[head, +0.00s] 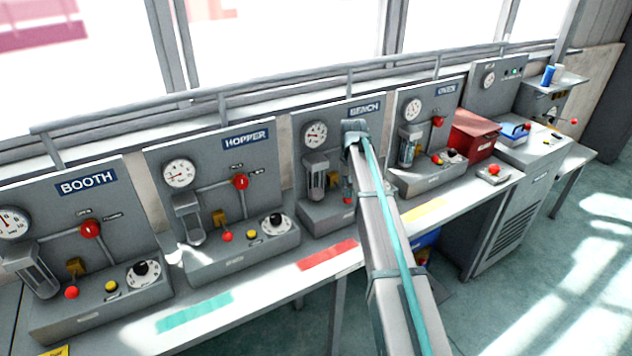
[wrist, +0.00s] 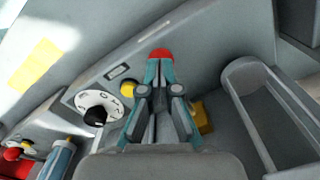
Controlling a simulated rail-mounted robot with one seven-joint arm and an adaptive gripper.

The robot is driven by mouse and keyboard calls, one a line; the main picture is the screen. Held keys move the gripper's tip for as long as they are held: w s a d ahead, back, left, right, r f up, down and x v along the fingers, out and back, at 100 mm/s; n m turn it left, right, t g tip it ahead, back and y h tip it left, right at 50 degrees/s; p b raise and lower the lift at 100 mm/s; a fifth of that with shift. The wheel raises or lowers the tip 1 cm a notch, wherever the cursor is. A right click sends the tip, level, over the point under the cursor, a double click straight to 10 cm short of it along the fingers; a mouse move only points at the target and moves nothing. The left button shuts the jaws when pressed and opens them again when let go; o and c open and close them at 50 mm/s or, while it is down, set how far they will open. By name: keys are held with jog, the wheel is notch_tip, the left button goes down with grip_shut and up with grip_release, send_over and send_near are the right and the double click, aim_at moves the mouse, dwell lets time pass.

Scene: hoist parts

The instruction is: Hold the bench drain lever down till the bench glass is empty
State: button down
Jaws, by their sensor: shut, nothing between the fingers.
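The BENCH panel (head: 365,107) stands mid-row, with my arm reaching across its right part. Its drain lever ends in a red ball knob (wrist: 160,53), just past my fingertips in the wrist view. My gripper (wrist: 160,64) is shut, its tips at the knob and seeming to meet it; I cannot tell how far down the lever is. The bench glass (head: 317,180) is an upright tube in a grey holder, left of my arm. Its holder also shows in the wrist view (wrist: 232,82), at right. The liquid level cannot be made out. My fingers are hidden in the head view.
The wrist view shows a white dial with a black knob (wrist: 97,108), a yellow button (wrist: 128,89) and a yellow bracket (wrist: 203,118) close around my fingers. The HOPPER panel (head: 215,155) stands left, the OVENS panel (head: 437,98) right. A rail (head: 285,92) runs behind the panels.

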jog(key=shift+r+p, duration=1.75)
jog(key=shift+r, duration=1.5)
jog(key=s+d+r+p, duration=0.3)
jog(key=s+d, duration=0.1)
jog(key=s, duration=0.5)
jog(key=shift+d, duration=0.15)
jog(key=shift+f, duration=0.1)
